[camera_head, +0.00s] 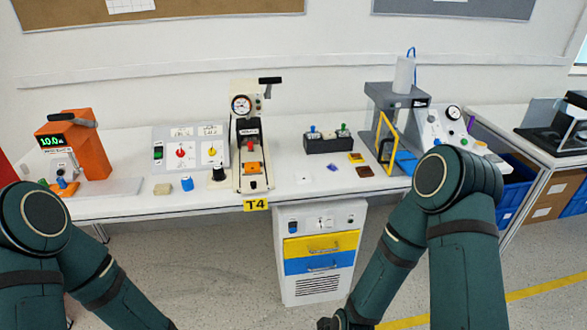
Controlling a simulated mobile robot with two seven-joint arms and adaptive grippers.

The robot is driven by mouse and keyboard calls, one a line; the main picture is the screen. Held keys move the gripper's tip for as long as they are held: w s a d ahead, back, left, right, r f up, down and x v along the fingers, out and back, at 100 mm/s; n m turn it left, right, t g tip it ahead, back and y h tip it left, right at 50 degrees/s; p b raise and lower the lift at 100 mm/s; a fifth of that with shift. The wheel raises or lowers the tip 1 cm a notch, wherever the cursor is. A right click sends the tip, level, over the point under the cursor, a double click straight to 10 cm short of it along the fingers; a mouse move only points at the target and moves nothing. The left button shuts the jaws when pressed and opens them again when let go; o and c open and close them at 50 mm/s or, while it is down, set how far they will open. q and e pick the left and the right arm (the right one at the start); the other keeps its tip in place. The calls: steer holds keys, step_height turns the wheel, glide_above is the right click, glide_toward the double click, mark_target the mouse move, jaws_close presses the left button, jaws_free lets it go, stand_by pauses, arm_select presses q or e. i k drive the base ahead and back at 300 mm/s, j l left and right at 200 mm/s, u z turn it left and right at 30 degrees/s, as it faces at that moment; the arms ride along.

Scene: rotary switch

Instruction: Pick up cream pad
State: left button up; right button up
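A small cream pad (162,189) lies flat near the front edge of the white table, on its left part. It sits just left of a small blue block and right of the orange machine's base plate. Nothing touches it. My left arm comes in at the lower left and my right arm at the lower right, both below and in front of the table. Their grippers are out of the picture at the bottom, apart from a dark piece by the lower edge that I cannot make out as fingers.
On the white table (130,208) stand an orange machine (88,152), a switch panel (190,148), a cream press (251,150), and a grey press (393,98). A blue block (187,184) and black knob (218,175) are near the pad. Drawers (320,245) stand below.

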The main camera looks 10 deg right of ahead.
mark_target(160, 190)
steer(key=i+j+z, duration=0.2)
steer(key=j, duration=0.25)
steer(key=i+j+z, duration=0.2)
steer(key=j, duration=0.2)
steer(key=j+z, duration=0.25)
steer(key=j, duration=0.2)
